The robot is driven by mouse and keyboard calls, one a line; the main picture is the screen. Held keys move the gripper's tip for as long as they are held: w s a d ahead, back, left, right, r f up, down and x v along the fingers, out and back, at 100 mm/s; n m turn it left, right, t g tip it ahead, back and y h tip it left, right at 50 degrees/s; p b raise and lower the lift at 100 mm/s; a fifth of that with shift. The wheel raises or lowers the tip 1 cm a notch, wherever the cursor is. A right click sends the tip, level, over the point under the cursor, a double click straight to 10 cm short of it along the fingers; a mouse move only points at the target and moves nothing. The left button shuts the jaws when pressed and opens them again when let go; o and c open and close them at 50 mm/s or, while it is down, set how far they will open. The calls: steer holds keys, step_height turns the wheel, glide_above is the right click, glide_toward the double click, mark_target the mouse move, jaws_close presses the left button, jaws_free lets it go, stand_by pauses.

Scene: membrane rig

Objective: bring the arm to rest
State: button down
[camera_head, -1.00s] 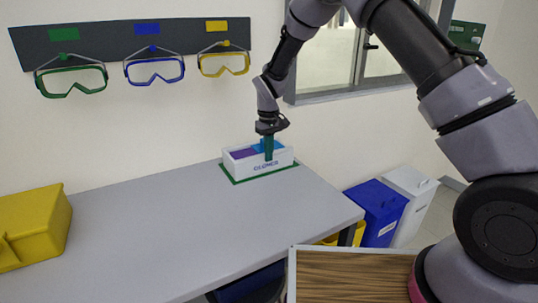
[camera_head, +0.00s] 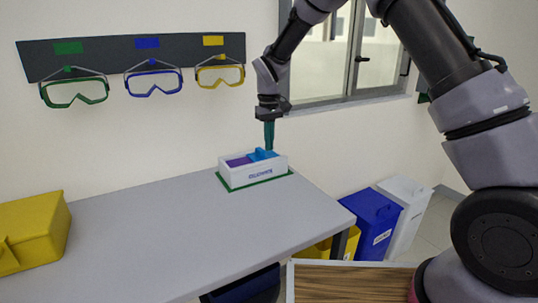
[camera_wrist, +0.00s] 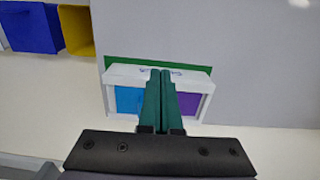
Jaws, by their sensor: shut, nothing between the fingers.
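My gripper (camera_head: 269,136) points down just above the white box at the far end of the grey table, its green fingers together and empty. In the wrist view the fingers (camera_wrist: 160,98) are side by side over the middle of the same box. The white glove box (camera_head: 255,171) stands on a green mat outline, with a purple part on the left and a blue part on the right in the head view. My arm (camera_head: 430,50) reaches in from the right, bent high over the table's right side.
The grey table (camera_head: 150,235) is mostly clear. A yellow case (camera_head: 30,232) is at its left. Goggles hang from a dark wall rack (camera_head: 110,55). Blue (camera_head: 371,222) and white (camera_head: 407,212) bins stand on the floor to the right. A window (camera_head: 350,55) is behind my arm.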

steer(key=s+d+r+m+t+y, duration=0.1)
steer(key=s+d+r+m, duration=0.15)
steer(key=d+r, duration=0.7)
steer(key=s+d+r+m+t+y, duration=0.1)
steer(key=s+d+r+m+t, duration=0.15)
steer(key=d+r, duration=0.65)
steer(key=s+d+r+m+t, duration=0.2)
steer(key=s+d, duration=0.4)
steer(key=s, duration=0.4)
steer(key=s+d+r+m+t, duration=0.1)
steer(key=s+d+r+m, duration=0.3)
steer(key=s+d, duration=0.3)
steer(key=s+r, duration=0.1)
steer(key=s, duration=0.2)
steer(key=shift+s+t, duration=0.25)
steer(key=shift+t, duration=0.1)
